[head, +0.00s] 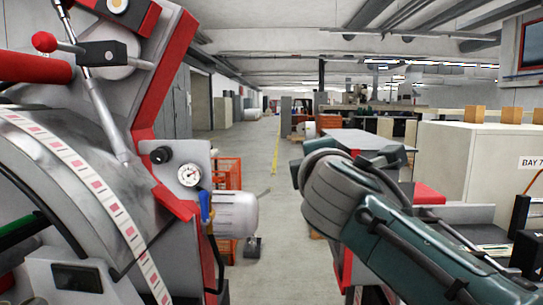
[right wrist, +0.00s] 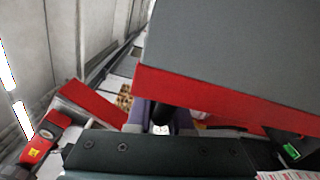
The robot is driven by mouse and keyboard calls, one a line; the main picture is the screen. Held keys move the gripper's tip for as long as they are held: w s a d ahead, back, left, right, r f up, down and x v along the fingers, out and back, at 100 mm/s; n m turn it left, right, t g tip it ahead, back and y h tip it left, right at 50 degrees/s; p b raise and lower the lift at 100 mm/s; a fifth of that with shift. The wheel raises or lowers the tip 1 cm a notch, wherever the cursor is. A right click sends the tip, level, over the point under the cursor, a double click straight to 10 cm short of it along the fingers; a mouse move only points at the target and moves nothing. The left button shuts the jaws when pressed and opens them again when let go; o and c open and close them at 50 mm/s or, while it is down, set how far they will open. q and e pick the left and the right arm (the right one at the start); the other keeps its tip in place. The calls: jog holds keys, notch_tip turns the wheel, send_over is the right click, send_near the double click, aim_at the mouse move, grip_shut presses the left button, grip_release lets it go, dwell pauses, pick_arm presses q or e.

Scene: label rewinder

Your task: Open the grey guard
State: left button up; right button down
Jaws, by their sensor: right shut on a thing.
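In the right wrist view, a flat grey panel with a red edge (right wrist: 235,50) fills the upper right; it looks like the grey guard, but I cannot be sure. My right gripper (right wrist: 162,128) is just below its red edge, with fingers shut on a short dark bar (right wrist: 163,113). Whether the bar joins the panel is hidden. In the head view my right arm reaches in from the lower right, and its gripper is hidden. My left gripper is not in view.
The rewinder's red-edged frame (head: 165,110), label strip (head: 92,180), gauge (head: 189,175) and pale motor (head: 235,214) stand at left. A beige cabinet (head: 475,165) stands at right. Orange crates (head: 226,175) stand behind the motor. The aisle between is clear.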

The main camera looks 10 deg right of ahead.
jog(key=shift+d, duration=0.1)
jog(key=c, duration=0.8)
grip_release()
jog(key=shift+w, duration=0.1)
jog(key=shift+c, duration=0.2)
jog(key=v, duration=1)
jog(key=shift+b, duration=0.45)
jog(key=shift+r, duration=0.1)
jog(key=v, duration=1.1)
jog(key=shift+a+p, duration=0.25)
jog(key=shift+p, duration=0.2)
